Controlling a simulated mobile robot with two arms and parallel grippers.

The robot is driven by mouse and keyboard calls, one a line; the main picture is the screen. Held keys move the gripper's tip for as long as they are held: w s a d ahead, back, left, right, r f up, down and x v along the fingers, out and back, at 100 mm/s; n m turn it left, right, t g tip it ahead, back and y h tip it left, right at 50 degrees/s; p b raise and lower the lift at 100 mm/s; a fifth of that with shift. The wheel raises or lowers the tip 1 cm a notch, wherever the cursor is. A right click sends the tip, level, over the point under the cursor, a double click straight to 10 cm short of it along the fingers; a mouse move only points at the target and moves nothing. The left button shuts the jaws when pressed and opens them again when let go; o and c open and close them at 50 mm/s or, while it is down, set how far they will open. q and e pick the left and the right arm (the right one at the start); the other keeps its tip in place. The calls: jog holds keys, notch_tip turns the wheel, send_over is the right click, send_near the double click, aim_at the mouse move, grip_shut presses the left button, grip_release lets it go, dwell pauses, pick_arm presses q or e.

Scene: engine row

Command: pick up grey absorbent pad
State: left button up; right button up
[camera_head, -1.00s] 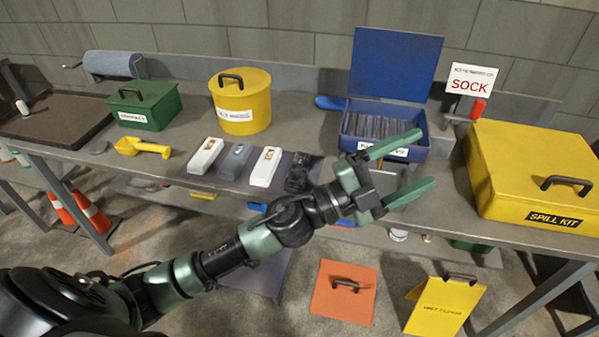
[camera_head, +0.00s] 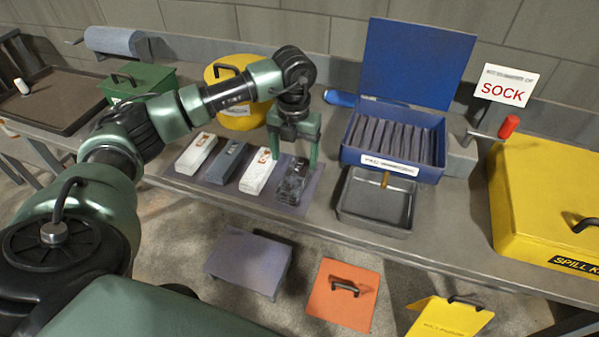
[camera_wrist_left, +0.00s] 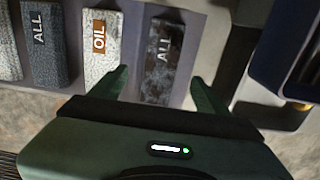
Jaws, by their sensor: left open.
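A plain grey block-shaped pad marked ALL (camera_head: 225,162) lies on a grey mat (camera_head: 206,187) on the bench; it also shows in the left wrist view (camera_wrist_left: 47,45). A dark, mottled pad marked ALL (camera_head: 293,183) lies at the mat's right end and also shows in the left wrist view (camera_wrist_left: 162,62). My left gripper (camera_head: 293,158) points down, open, above this dark pad, with one finger to each side of it. In the left wrist view the gripper (camera_wrist_left: 160,90) holds nothing. Folded grey sheets (camera_head: 395,138) stand in an open blue box (camera_head: 390,168). My right gripper is not in view.
A white pad marked OIL (camera_head: 259,172) lies close left of the gripper, with another white pad (camera_head: 196,154) farther left. A grey tray (camera_head: 376,222) stands right of the mat. A yellow case (camera_head: 540,200) fills the bench's right end.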

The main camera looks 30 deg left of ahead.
aim_at(295, 175)
pick_arm(q)
notch_tip(295, 175, down, 3)
jog(key=shift+s+f+p, duration=0.1)
jog(key=shift+s+p, duration=0.05)
jog(key=shift+p, duration=0.5)
jog(key=shift+w+f, duration=0.2)
jog(key=shift+f, duration=1.35)
jog(key=c, duration=1.2)
jog(key=shift+c, duration=1.2)
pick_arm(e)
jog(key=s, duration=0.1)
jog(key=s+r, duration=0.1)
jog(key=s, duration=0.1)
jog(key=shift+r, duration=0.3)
pick_arm(q)
jog(key=shift+r, duration=0.1)
